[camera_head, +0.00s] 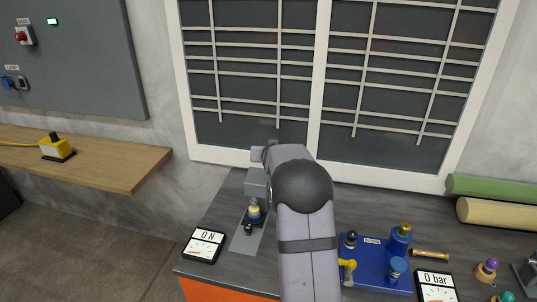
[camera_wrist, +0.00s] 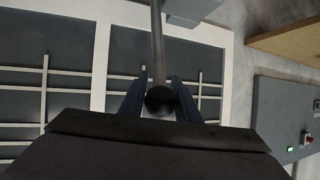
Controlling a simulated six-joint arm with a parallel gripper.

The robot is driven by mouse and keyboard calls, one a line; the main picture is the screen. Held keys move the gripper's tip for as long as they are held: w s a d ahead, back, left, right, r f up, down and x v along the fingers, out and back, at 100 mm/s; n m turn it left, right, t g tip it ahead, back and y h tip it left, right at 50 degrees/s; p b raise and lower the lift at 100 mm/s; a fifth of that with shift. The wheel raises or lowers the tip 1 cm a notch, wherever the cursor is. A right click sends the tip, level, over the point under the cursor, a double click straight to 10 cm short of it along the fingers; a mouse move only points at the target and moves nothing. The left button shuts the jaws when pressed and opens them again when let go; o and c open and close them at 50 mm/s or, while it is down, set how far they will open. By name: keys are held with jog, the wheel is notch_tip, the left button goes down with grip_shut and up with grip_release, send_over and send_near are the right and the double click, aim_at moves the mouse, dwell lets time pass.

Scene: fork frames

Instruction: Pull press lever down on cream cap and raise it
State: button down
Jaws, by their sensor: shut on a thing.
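The grey press (camera_head: 256,184) stands on the worktop, just left of my arm. The press lever (camera_wrist: 157,45) shows in the wrist view as a grey rod ending in a dark ball knob (camera_wrist: 160,101). My gripper (camera_wrist: 160,88) is shut on this knob, with one finger on each side. In the head view my arm hides the gripper and most of the lever.
A display (camera_head: 204,246) reading "0 N" lies left of the press. Right of my arm are a blue fixture (camera_head: 375,271) with knobs, a brass cylinder (camera_head: 430,254) and a "0 bar" display (camera_head: 436,287). A framed lattice window (camera_head: 323,100) stands close behind.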

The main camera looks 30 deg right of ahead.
jog(key=shift+s+d+f, duration=0.15)
jog(key=shift+f, duration=0.5)
dwell(1.0)
jog(key=c, duration=1.4)
grip_release()
jog(key=shift+o, duration=0.2)
jog(key=shift+w+d, duration=0.25)
jog(key=shift+w, duration=0.05)
jog(key=b+v, duration=0.1)
jog(key=v, duration=0.6)
jog(key=shift+r+b, duration=0.2)
jog(key=shift+b, duration=0.15)
jog(key=shift+s+a, duration=0.1)
jog(key=shift+s, duration=0.05)
